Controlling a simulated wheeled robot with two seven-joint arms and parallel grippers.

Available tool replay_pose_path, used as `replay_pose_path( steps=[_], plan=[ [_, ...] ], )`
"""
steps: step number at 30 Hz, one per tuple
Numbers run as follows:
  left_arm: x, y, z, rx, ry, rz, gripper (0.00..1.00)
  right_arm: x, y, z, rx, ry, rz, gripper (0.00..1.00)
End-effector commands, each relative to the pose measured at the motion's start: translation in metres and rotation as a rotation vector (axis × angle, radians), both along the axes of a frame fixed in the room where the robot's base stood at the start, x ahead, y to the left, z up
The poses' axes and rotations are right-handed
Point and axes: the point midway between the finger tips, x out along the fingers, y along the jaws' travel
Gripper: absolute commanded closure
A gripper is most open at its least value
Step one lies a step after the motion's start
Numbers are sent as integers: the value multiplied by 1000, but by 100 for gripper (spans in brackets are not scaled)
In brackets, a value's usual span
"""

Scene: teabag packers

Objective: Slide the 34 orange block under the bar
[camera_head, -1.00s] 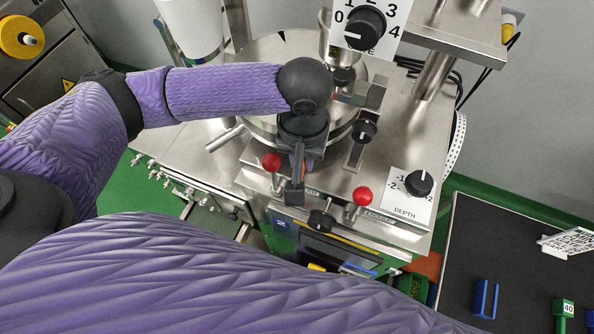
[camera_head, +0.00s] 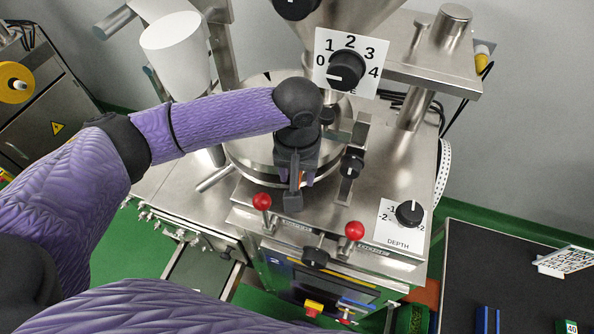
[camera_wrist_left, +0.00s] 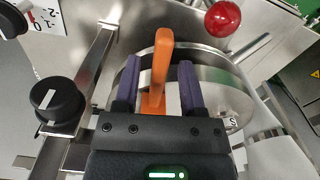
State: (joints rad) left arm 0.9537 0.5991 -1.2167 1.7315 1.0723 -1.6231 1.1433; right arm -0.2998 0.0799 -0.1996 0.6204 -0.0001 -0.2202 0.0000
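In the left wrist view an orange block (camera_wrist_left: 159,68) stands up between the two fingers of my left gripper (camera_wrist_left: 158,82). A gap shows between the block and each finger, so the gripper is open around it. No number is readable on the block. In the head view my left gripper (camera_head: 293,192) points down over the front of the round steel plate, and only a sliver of orange shows beside it. A steel bar (camera_wrist_left: 97,65) runs at the left in the wrist view; I cannot tell whether it is the task's bar. My right gripper is in neither view.
Two red ball knobs (camera_head: 262,201) and (camera_head: 355,231) flank the gripper's front. A black dial (camera_head: 352,163) is close on its right, and the DEPTH dial (camera_head: 409,213) farther right. A dark table (camera_head: 490,262) with blocks stands at lower right.

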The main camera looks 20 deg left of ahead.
Motion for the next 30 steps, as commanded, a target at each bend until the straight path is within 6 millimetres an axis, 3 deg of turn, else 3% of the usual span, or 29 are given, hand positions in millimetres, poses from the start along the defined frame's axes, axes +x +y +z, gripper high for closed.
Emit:
replay_pose_path(
  steps=[8, 19, 30],
  plan=[
    [0, 0, 1, 0, 0, 0, 39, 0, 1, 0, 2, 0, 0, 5],
    [0, 0, 69, -1, -1, -1, 39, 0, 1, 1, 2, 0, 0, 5],
    [0, 0, 75, 0, 0, 0, 39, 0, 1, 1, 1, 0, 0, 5]
  ],
)
